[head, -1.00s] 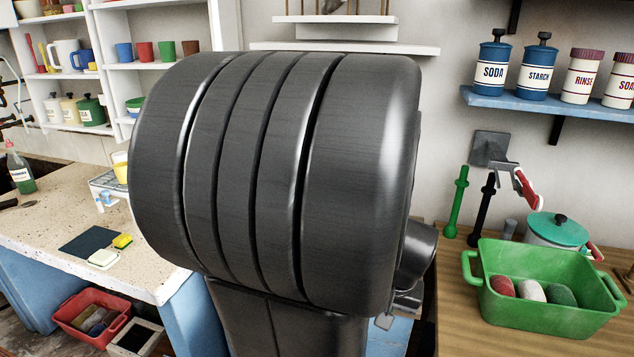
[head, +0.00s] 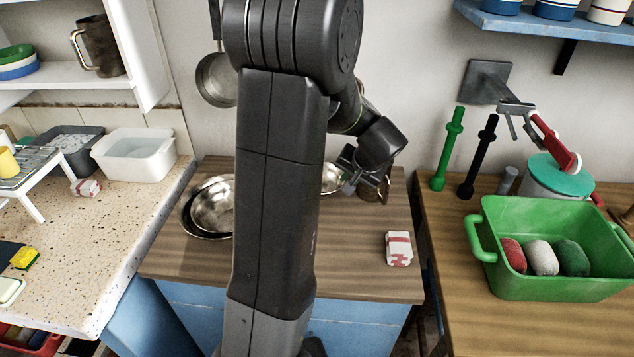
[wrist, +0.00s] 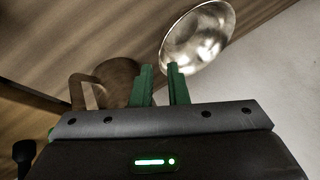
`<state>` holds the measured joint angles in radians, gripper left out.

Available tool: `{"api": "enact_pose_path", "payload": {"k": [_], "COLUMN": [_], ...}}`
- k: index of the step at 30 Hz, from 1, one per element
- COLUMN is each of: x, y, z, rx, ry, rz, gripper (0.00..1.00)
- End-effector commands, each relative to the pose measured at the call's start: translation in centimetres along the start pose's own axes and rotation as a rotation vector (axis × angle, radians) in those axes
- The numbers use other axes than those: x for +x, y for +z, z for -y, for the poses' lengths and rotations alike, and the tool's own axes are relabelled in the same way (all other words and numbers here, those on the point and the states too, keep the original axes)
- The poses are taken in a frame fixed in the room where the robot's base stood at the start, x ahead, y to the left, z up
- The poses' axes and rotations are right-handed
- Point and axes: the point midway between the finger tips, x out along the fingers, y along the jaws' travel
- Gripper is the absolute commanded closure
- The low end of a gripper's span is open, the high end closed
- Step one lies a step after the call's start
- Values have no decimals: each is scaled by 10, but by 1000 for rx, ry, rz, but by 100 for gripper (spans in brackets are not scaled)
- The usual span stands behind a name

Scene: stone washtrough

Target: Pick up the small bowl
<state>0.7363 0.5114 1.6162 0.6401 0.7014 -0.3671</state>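The small metal bowl (head: 332,178) stands on the wooden counter, partly hidden behind my arm in the head view. In the wrist view the shiny bowl (wrist: 198,38) lies just beyond and right of the green fingertips. My gripper (wrist: 160,70) is open, with an empty gap between its fingers. In the head view my gripper (head: 350,180) is beside the bowl's right side, partly hidden by the wrist. I cannot tell whether a finger touches the rim.
A brown mug (wrist: 118,78) stands close to the left finger. Larger nested metal bowls (head: 208,207) are left of my arm. A red-and-white packet (head: 399,249) lies at the front right. A green tub (head: 545,285) stands on the right counter.

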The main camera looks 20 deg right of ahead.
Motion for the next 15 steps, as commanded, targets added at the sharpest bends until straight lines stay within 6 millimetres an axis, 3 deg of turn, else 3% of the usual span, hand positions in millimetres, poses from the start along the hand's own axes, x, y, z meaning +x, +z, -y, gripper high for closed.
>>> {"api": "enact_pose_path", "payload": {"k": [6,15], "x": [37,54], "y": [0,-1], "z": [1,1], "rx": [0,-1], "ry": [0,0], "rz": [3,2], "gripper": [86,86]}}
